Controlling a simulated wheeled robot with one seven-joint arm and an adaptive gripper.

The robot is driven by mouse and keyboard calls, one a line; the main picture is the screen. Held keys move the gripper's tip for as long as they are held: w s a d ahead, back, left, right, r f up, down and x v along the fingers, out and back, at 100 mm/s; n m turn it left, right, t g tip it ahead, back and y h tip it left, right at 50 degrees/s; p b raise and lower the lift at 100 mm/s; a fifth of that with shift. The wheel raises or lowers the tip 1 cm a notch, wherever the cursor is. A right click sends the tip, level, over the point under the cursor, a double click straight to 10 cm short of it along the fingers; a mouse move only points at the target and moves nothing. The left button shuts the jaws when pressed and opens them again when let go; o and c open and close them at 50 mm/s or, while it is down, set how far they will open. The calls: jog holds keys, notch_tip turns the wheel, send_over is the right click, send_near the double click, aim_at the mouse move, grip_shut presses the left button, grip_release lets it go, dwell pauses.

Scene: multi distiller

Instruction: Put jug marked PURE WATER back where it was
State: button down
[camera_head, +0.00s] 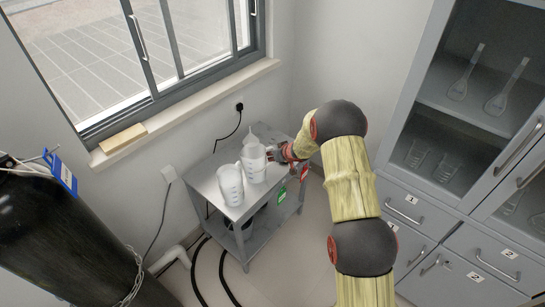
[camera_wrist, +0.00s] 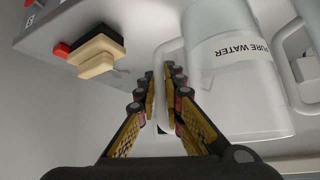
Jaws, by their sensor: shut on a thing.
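In the wrist view my gripper's fingers (camera_wrist: 166,80) are shut on the jug's handle. Whether the held jug touches the cart top is unclear.
Another clear vessel (camera_head: 250,141) shows partly behind the held jug. A dark and tan block-shaped item (camera_wrist: 98,50) shows in the wrist view. A green tag (camera_head: 282,194) hangs at the cart's side. A black cylinder (camera_head: 70,235) stands left and a grey cabinet (camera_head: 450,217) right.

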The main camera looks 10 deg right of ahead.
jog(key=c, duration=1.9)
grip_release()
jog(key=shift+f, duration=0.1)
